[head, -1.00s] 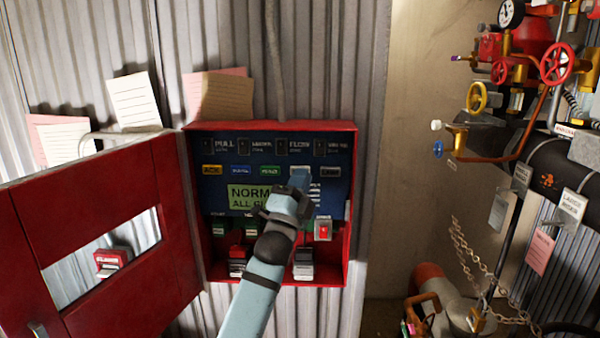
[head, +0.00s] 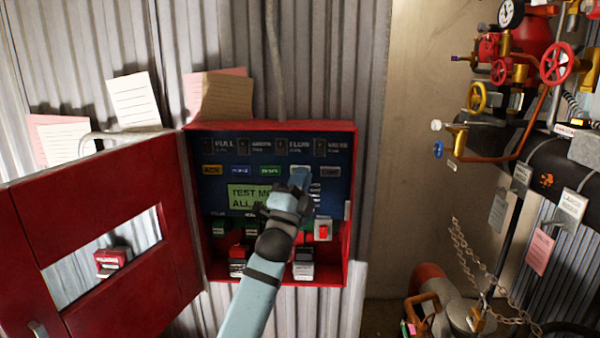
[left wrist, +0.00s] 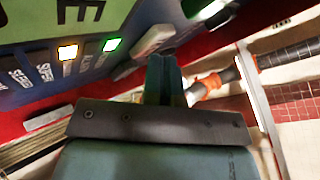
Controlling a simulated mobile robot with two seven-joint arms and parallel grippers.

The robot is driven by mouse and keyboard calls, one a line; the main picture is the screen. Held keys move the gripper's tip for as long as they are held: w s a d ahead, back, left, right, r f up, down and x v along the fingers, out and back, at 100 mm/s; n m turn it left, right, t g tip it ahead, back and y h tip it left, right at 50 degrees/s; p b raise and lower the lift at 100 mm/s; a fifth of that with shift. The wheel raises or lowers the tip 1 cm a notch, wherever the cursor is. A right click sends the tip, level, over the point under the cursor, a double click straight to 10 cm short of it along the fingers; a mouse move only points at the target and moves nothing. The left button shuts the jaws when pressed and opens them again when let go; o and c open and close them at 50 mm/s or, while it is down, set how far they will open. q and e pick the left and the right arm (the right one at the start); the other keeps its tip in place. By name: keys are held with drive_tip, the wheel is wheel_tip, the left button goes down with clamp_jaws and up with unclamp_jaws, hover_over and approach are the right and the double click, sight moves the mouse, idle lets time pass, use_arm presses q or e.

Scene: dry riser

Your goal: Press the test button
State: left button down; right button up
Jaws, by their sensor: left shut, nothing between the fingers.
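The open red panel box (head: 354,230) holds a dark blue control face with a row of coloured buttons. A whitish button (head: 299,168) in that row is at my left gripper's tip, mostly covered; its label is not readable. My left gripper (head: 300,180) is shut and empty, its fingertips at or against that button; exact contact is hard to tell. The green display (head: 240,196) reads "TEST M…" with the rest hidden by my gripper. In the left wrist view the shut fingers (left wrist: 163,72) point at the panel, beside a whitish button (left wrist: 151,41). My right gripper is not in view.
A red switch (head: 323,231) is lower right. The red door (head: 110,250) stands open at left. Pipes and valves fill the right.

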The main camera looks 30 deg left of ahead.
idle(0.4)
use_arm(q)
drive_tip(key=shift+s+d, duration=0.45)
drive_tip(key=shift+s, duration=0.35)
drive_tip(key=s+d, duration=0.1)
drive_tip(key=s, duration=0.1)
drive_tip(key=s+d+p, duration=0.1)
drive_tip(key=s, duration=0.1)
drive_tip(key=shift+s+d, duration=0.1)
drive_tip(key=shift+d, duration=0.2)
idle(0.6)
